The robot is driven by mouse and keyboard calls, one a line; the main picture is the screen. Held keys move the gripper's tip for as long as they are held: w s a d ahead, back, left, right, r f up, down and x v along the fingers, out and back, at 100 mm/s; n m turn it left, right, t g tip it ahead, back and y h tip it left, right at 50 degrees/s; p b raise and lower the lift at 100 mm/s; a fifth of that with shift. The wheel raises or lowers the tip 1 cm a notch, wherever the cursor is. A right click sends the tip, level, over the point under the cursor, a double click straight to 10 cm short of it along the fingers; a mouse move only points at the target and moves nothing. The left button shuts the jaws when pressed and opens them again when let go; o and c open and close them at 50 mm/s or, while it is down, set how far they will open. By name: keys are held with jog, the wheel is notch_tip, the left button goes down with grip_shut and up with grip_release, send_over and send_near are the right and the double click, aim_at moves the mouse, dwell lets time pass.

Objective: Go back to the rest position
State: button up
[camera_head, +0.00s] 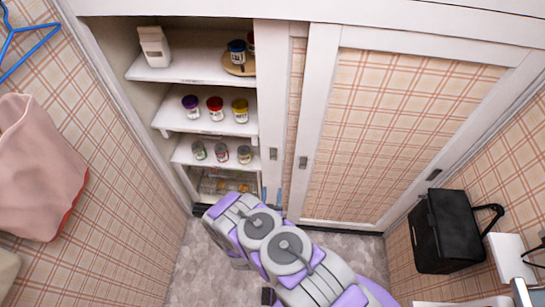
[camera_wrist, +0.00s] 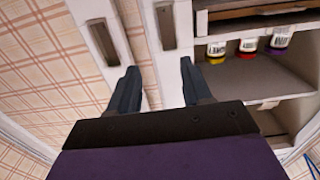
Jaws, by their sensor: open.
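My gripper (camera_wrist: 158,82) shows in the wrist view with its two dark fingers apart and nothing between them. Behind the fingers are the edges of the white sliding doors with recessed handles. In the head view my grey and purple arm is folded low in front of the cabinet, and the gripper itself is hidden there. The right sliding door (camera_head: 400,130) with plaid panels covers the right of the cabinet. The left part of the cabinet is open, showing its shelves (camera_head: 205,125).
Jars (camera_head: 215,105) with coloured lids stand on the shelves; a white carton (camera_head: 154,46) is on the top one. A black bag (camera_head: 445,230) is at the right wall. A pink cloth (camera_head: 38,165) and a blue hanger (camera_head: 30,45) hang at left. The carpet (camera_head: 195,265) left of my arm is clear.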

jog(key=w+a+r+m+g+b, duration=0.15)
jog(key=w+r+m+g, duration=0.25)
jog(key=w+r+g, duration=0.45)
jog(key=s+d+r+n+g+y, duration=0.1)
jog(key=s+r+g, duration=0.1)
jog(key=r, duration=0.5)
jog(key=s+d+r+g+y, duration=0.1)
jog(key=s+r, duration=0.1)
jog(key=r, duration=0.4)
jog(key=s+d+r+n+g, duration=0.1)
jog(key=s+d+r, duration=0.4)
jog(key=s, duration=0.7)
jog(key=s+d+r+n+g+b, duration=0.1)
jog(key=s+d+r+g, duration=0.3)
jog(key=s+r, duration=0.4)
jog(key=s+d+r+n+g+b, duration=0.1)
jog(key=s+d+r+g, duration=0.2)
jog(key=s, duration=1.5)
jog(key=d+r, duration=0.3)
jog(key=shift+d+r+n+h, duration=0.15)
jog(key=shift+d+n+h, duration=0.25)
